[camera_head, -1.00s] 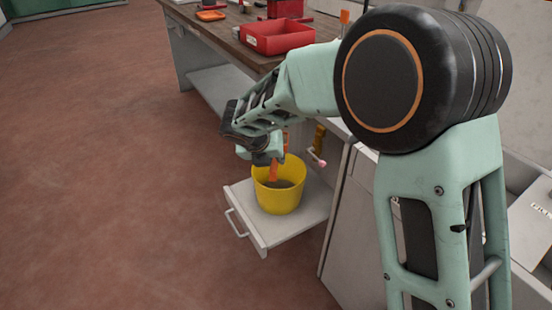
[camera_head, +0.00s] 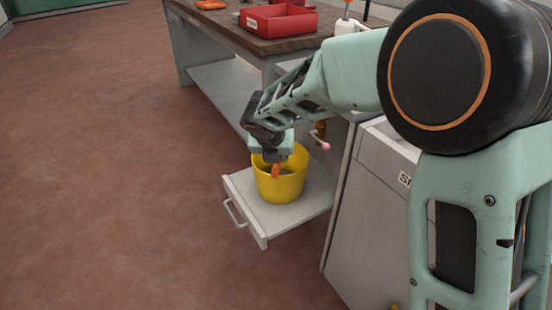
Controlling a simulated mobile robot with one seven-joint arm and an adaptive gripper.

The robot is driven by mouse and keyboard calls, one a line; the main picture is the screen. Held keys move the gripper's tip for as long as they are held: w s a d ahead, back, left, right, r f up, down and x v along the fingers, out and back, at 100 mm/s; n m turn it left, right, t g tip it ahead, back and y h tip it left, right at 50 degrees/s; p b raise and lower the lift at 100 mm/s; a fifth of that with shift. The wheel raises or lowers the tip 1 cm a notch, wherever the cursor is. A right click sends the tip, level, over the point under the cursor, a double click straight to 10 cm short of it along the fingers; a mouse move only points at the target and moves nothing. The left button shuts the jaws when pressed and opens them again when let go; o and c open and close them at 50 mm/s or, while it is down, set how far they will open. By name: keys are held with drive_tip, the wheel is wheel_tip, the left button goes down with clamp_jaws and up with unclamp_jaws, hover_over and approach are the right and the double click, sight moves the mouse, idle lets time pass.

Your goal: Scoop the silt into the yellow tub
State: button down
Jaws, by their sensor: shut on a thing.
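The yellow tub (camera_head: 281,189) stands upright on a pulled-out, pale drawer-like shelf (camera_head: 252,205). Some dark material (camera_head: 289,171) shows inside it, partly hidden by my gripper. My gripper (camera_head: 274,157) points down over the tub's mouth. It is shut on an orange tool (camera_head: 276,171), whose lower part reaches inside the tub. Its full shape and whether it carries any silt are hidden.
A wooden-topped workbench (camera_head: 285,44) with a red tray (camera_head: 278,20) stands behind. A pink-tipped lever (camera_head: 325,146) sticks out close right of the tub. A grey cabinet (camera_head: 365,215) stands to the right. The red-brown floor (camera_head: 110,170) at left is clear.

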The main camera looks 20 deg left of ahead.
drive_tip(key=y, duration=0.1)
drive_tip(key=m+y+p, duration=0.1)
drive_tip(key=shift+d+g+y+p, duration=0.3)
drive_tip(key=shift+d+y, duration=0.1)
drive_tip(key=shift+a+f+y, duration=0.2)
drive_tip(key=shift+y, duration=0.1)
drive_tip(key=shift+a+r+n+h+p, duration=0.2)
drive_tip(key=shift+r+h+p, duration=0.45)
drive_tip(key=shift+r, duration=0.35)
drive_tip(key=shift+a+r+n+h+p, duration=0.1)
drive_tip(key=shift+r+n+h+p, duration=0.1)
drive_tip(key=shift+r+h+p, duration=0.55)
drive_tip(key=r+h+p, duration=0.2)
drive_tip(key=r, duration=0.1)
drive_tip(key=shift+s+a+n+t+p, duration=0.1)
drive_tip(key=shift+a+n+t+p, duration=0.1)
drive_tip(key=shift+n+t+p, duration=0.15)
idle(1.1)
drive_tip(key=shift+s, duration=0.1)
idle(0.5)
